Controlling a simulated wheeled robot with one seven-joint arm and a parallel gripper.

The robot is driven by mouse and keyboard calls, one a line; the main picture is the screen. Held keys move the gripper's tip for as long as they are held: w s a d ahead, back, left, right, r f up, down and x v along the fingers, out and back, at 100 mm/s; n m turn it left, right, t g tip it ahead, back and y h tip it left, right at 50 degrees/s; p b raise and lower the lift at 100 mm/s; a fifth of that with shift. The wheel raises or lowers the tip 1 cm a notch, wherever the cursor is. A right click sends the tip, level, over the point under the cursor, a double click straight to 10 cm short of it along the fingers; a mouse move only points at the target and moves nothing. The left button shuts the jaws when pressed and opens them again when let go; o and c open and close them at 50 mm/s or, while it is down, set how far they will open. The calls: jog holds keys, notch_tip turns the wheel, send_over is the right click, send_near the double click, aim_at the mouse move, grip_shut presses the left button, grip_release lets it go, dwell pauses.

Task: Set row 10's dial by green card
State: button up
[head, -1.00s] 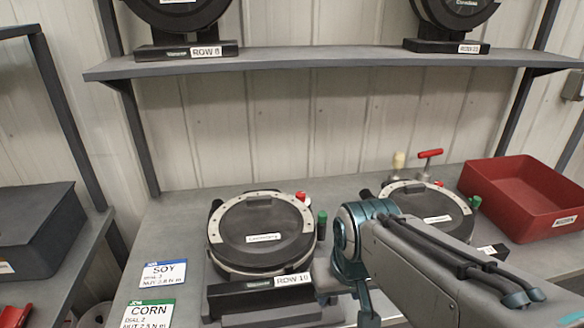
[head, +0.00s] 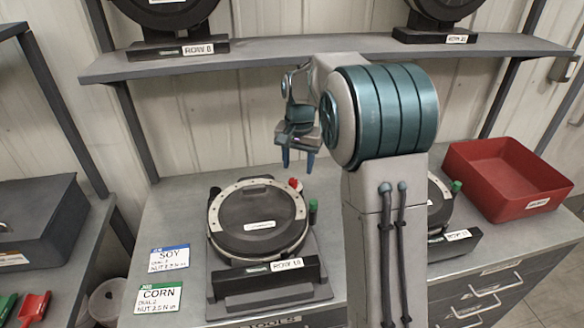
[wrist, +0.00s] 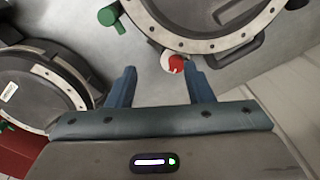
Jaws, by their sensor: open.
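The row 10 meter (head: 259,222) lies on the bench, a round dark disc with a pale ring, behind a black block labelled ROW 10 (head: 287,265). Its red dial knob (head: 295,184) is at the upper right rim, beside a green handle (head: 313,207). The green-headed CORN card (head: 158,298) lies left of it and reads dial 2. My gripper (head: 298,160) is open, empty and pointing down above the meter's far edge. In the wrist view the red and white knob (wrist: 174,63) shows beyond and between my fingertips (wrist: 158,80), near the right finger.
A blue-headed SOY card (head: 169,257) lies behind the CORN card. A second meter (head: 437,205) is partly hidden by my arm. A red bin (head: 505,178) stands at the right. A shelf (head: 260,62) with more meters runs above the bench.

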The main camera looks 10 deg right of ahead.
jog(key=m+p, duration=0.1)
send_near(293, 180)
jog(key=shift+s+f+g, duration=0.2)
jog(key=shift+s+g, duration=0.1)
jog(key=shift+w+f+p, duration=0.35)
jog(key=shift+w, duration=0.1)
notch_tip(293, 180, down, 7)
jog(key=shift+f+p, duration=0.25)
jog(key=shift+p, duration=0.7)
jog(key=c, duration=1)
